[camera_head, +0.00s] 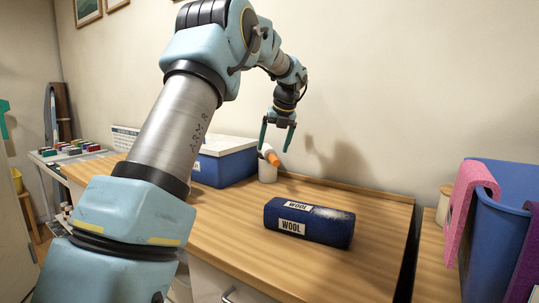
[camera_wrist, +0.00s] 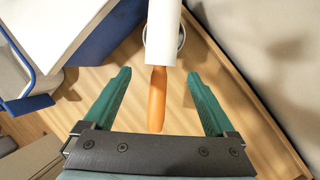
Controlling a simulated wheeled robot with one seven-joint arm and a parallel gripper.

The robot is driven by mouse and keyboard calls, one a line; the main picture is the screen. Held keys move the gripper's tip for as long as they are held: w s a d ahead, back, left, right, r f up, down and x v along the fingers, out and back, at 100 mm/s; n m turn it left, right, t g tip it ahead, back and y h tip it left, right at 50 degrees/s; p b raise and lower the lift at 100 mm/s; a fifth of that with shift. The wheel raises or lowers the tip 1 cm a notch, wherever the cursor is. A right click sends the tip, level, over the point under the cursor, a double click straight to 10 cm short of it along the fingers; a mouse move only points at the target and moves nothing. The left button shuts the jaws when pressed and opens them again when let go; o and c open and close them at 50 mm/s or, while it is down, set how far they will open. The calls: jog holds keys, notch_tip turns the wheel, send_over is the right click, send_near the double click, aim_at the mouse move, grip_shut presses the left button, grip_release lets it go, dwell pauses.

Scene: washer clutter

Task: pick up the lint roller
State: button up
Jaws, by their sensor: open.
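The lint roller has a white roll (camera_wrist: 163,32) and an orange handle (camera_wrist: 156,98). In the head view its handle (camera_head: 273,158) shows at the back of the wooden counter, by a small white cup (camera_head: 267,174). The roller is at the top of this cup, but I cannot tell how it rests there. My gripper (camera_head: 277,139) is open and empty above it, fingers pointing down. In the wrist view the handle shows between the two green fingers (camera_wrist: 158,74), apart from both, and the roll extends beyond the fingertips.
A blue box with a white lid (camera_head: 224,167) stands just left of the cup. A dark blue bundle labelled WOOL (camera_head: 309,224) lies in front. The wall and a raised wooden edge are close behind. A blue bin (camera_head: 490,240) with pink cloth (camera_head: 466,195) stands at right.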

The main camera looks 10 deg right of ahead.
aim_at(272, 153)
jog(key=x, duration=0.3)
jog(key=shift+f, duration=0.2)
grip_shut()
dwell(0.5)
